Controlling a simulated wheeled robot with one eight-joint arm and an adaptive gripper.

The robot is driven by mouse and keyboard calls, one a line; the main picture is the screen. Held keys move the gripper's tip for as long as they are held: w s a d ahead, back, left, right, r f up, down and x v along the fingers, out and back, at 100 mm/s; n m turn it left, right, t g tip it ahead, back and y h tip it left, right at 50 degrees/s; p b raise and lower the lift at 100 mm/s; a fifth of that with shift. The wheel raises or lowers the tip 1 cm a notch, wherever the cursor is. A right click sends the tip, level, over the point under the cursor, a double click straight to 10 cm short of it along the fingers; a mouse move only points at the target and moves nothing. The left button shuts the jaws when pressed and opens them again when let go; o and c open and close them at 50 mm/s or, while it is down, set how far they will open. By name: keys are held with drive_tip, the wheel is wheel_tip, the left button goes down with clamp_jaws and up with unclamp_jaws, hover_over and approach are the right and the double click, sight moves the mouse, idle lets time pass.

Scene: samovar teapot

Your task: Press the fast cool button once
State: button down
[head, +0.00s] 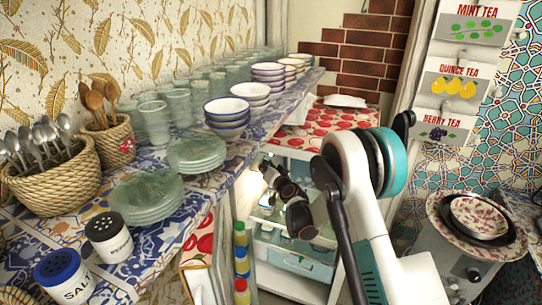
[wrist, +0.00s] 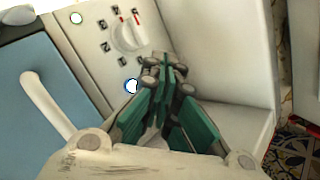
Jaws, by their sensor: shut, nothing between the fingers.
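In the wrist view, a pale control panel (wrist: 88,50) carries a round white dial (wrist: 129,35) with dark marks around it. A small round button with a blue ring (wrist: 131,86) lies below the dial, and another small white button (wrist: 77,17) lies up and left of it. I cannot read a label that says which is the fast cool button. My gripper (wrist: 162,72), with green and grey fingers, is shut and empty. Its tips appear just right of the blue-ringed button and below the dial; I cannot tell whether they touch the panel.
In the head view, my arm reaches into a lit, open white fridge (head: 334,268) with a red patterned cover (head: 342,125) on top. Bottles (head: 241,262) stand to its left. A tiled shelf (head: 180,225) with bowls (head: 227,115) and plates (head: 197,154) runs along the left.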

drive_tip(key=shift+s+a, duration=0.25)
drive_tip(key=shift+s, duration=0.35)
drive_tip(key=shift+s+a, duration=0.2)
drive_tip(key=shift+s, duration=0.4)
